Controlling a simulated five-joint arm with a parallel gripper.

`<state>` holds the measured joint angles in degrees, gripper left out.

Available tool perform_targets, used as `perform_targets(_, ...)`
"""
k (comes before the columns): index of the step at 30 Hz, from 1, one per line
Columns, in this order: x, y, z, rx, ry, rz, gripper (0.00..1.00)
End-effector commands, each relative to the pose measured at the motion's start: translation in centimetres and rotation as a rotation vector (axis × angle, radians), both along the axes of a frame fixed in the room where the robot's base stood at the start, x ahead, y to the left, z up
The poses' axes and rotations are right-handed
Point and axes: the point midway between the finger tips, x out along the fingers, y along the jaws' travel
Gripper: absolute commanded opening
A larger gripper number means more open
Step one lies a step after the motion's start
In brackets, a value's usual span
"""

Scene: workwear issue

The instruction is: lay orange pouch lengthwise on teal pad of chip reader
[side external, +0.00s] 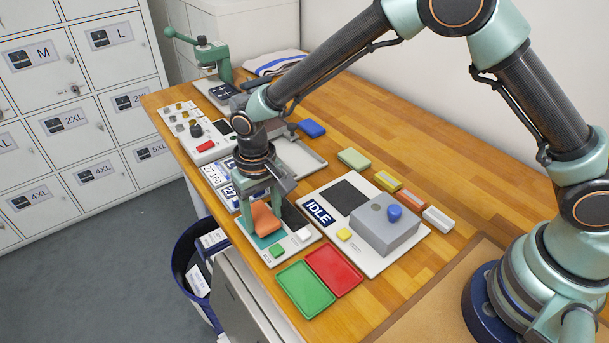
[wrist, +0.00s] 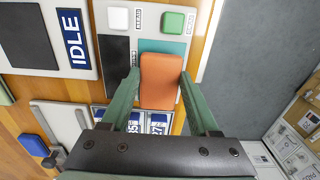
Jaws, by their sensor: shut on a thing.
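The orange pouch (side external: 265,218) is between the two fingers of my gripper (side external: 264,224), which is shut on it. In the wrist view the pouch (wrist: 160,82) lies between the fingertips (wrist: 160,76), its long side running along the picture's vertical. The teal pad (wrist: 162,46) shows as a strip between the pouch's end and the green button (wrist: 173,22); the pouch hides much of the rest. The chip reader (side external: 283,262) has a white button (side external: 303,235) beside the green one and a dark panel (wrist: 114,58) beside the pad. Whether the pouch touches the pad is unclear.
Green (side external: 305,290) and red (side external: 333,270) trays lie near the reader's front. A board with an IDLE label (side external: 319,214) and a grey block (side external: 384,232) stands to the right. Blue-edged number plates (side external: 212,175) lie behind the reader. A bin (side external: 190,262) stands below the bench edge.

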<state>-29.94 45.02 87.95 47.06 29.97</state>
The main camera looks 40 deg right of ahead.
Motion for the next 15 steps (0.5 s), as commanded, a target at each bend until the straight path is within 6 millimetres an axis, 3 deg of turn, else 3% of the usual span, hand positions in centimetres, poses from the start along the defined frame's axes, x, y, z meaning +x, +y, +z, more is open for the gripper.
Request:
perform_targets(3, -0.02, -0.01, -1.19, 0.000, 0.001, 0.000, 0.07)
perform_targets(15, 0.03, 0.01, -1.56, 0.001, -0.001, 0.000, 0.07)
